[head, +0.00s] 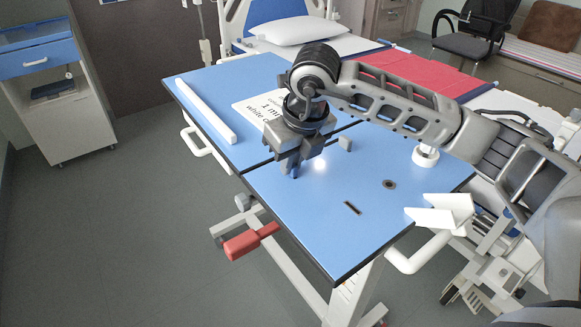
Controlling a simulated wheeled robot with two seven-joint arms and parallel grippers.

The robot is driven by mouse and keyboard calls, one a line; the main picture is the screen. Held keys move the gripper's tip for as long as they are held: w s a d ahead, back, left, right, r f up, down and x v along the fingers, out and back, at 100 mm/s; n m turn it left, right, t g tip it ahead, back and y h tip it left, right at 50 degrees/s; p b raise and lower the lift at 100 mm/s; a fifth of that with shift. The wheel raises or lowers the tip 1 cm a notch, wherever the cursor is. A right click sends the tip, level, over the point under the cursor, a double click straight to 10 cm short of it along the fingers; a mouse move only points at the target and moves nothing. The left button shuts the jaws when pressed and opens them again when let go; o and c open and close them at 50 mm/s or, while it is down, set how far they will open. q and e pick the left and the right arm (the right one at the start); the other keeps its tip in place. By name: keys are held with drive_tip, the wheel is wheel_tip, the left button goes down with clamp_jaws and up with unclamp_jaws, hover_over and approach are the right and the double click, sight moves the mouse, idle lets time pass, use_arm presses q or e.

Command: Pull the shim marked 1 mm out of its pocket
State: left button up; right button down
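My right gripper (298,168) points down over the blue tabletop, near its left front edge. Its fingertips are close to the surface, and I cannot tell whether they are apart or hold something. No shim with a readable 1 mm mark shows; the gripper and wrist hide part of the board. A dark narrow slot (352,208) lies in the tabletop to the right of the gripper. A white printed sheet (256,108) behind the wrist reads "1 m…" and "white", partly covered by the arm. My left gripper is not in view.
A small grey block (345,143) stands just right of the gripper. A dark ring-like spot (389,184), a white angled piece (440,214) and a white round stand (425,156) are farther right. A white bar (206,112) lies at the left edge. A red cloth (425,75) lies behind.

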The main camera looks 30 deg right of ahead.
drive_tip(key=shift+r+p, duration=1.15)
drive_tip(key=shift+r, duration=0.75)
wheel_tip(320, 180, up, 6)
drive_tip(key=p, duration=0.3)
drive_tip(key=shift+f, duration=0.25)
drive_tip(key=d+b, duration=0.2)
drive_tip(key=d, duration=1)
